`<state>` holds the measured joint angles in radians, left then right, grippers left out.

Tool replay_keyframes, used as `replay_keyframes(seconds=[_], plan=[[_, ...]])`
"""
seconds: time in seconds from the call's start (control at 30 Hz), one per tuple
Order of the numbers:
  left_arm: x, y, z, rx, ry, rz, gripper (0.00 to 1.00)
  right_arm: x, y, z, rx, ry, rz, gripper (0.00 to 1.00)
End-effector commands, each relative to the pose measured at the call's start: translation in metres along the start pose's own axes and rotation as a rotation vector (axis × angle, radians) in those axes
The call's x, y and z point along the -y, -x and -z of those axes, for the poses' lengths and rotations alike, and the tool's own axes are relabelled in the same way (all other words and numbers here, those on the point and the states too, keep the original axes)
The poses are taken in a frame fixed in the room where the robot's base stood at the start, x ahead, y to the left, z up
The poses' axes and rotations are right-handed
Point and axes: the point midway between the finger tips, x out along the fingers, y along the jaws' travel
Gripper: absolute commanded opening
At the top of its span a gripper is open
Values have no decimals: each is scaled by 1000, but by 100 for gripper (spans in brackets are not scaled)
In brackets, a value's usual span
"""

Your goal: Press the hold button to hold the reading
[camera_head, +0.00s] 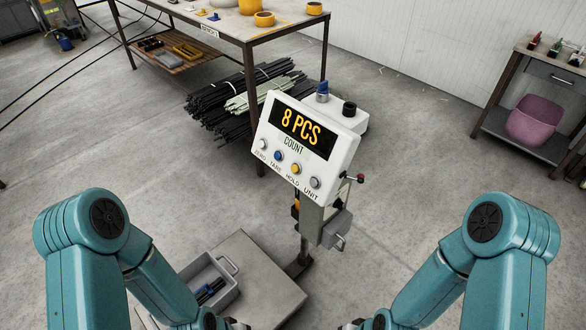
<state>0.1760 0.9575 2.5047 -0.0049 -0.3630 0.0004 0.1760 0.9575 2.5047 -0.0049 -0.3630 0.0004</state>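A white scale indicator (338,150) stands on a grey post in the middle. Its dark display (303,129) reads "8 PCS" in yellow, with "COUNT" below. Under it is a row of buttons labelled ZERO, TARE, HOLD and UNIT. The hold button (295,168) is yellow, between the blue tare button (278,155) and the grey unit button (315,182). My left gripper (236,324) and my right gripper (349,325) barely show at the bottom edge, well below the panel and apart from it. Their fingers are mostly cut off.
A grey platform (262,283) carries a grey bin (220,269) with dark pieces inside. Behind the indicator are a workbench (270,31) and bundles of black rods (215,108). A side table (548,70) with a pink tub (535,119) stands right. Floor around the post is mostly clear.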

Motion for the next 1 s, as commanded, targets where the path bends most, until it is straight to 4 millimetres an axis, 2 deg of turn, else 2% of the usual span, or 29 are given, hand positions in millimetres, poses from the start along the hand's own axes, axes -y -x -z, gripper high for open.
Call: replay_keyframes(seconds=[0.03, 0.07, 0.1, 1.0], plan=[[0, 0, 0, 0, 0, 0, 10, 0, 0, 0, 0, 0, 0, 0], [0, 0, 0, 0, 0, 0, 0, 0, 0, 0, 0, 0, 0, 0], [0, 0, 0, 0, 0, 0, 0, 0, 0, 0, 0, 0, 0, 0], [0, 0, 0, 0, 0, 0, 0, 0, 0, 0, 0, 0, 0, 0]])
